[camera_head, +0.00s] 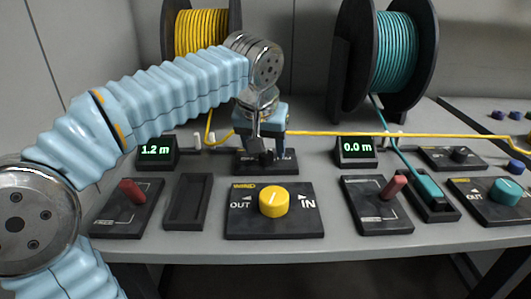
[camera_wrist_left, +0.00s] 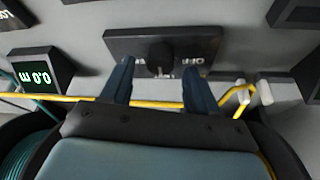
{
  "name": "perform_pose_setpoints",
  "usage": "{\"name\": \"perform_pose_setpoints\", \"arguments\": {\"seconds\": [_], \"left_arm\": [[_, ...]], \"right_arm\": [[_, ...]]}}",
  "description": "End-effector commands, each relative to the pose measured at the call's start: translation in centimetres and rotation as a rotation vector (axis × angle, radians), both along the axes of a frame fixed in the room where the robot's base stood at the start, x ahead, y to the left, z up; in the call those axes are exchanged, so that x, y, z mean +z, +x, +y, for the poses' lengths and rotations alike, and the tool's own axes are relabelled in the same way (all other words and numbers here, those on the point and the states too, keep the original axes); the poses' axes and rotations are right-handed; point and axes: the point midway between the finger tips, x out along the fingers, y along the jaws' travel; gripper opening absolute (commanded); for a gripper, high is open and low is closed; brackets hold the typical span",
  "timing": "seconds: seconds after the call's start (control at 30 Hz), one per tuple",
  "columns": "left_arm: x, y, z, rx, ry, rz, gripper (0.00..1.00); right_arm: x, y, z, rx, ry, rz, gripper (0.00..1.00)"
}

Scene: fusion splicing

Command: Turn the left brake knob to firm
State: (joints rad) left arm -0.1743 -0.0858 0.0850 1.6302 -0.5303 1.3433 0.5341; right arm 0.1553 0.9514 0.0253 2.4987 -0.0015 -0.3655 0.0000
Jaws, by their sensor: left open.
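The left brake knob (camera_wrist_left: 161,58) is a small black knob on a dark plate (camera_wrist_left: 120,42). White lettering on the plate is partly hidden by my fingers, and the knob's pointer setting is too dark to read. In the head view the plate (camera_head: 240,166) lies at the back of the bench, behind the yellow dial. My left gripper (camera_head: 267,150) points down over it. In the left wrist view the open fingers (camera_wrist_left: 158,75) stand on either side of the knob, with gaps between; I cannot tell how deep they reach. My right gripper is not in view.
A yellow cable (camera_head: 400,134) runs across behind the left gripper, from the yellow spool (camera_head: 200,32). A teal spool (camera_head: 396,50), two displays (camera_head: 156,151) (camera_head: 356,150), red levers (camera_head: 132,191) (camera_head: 393,187) and a yellow dial (camera_head: 273,201) surround it. A similar black knob (camera_head: 459,155) sits at right.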

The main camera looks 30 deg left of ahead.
Motion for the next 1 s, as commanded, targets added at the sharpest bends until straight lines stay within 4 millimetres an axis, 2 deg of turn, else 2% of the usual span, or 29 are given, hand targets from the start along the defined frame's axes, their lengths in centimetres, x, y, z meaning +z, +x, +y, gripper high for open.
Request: {"name": "perform_pose_setpoints", "arguments": {"seconds": [0.17,0.47,0.8,0.83,1.0], "left_arm": [[-1.45,0.54,0.19,0.000,0.001,0.001,0.60],[-1.61,0.63,0.21,0.001,0.000,0.000,0.60],[-1.59,0.64,0.20,0.000,0.000,0.000,0.08],[-1.59,0.64,0.20,0.000,0.000,0.000,0.05],[-1.55,0.63,0.22,-0.009,-0.001,0.000,0.05]], "right_arm": [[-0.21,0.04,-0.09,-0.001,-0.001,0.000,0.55],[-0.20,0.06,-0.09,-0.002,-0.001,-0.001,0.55],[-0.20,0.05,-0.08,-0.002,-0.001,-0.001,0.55],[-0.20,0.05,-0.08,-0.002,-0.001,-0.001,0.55],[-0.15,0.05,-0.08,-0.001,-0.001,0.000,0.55]]}}
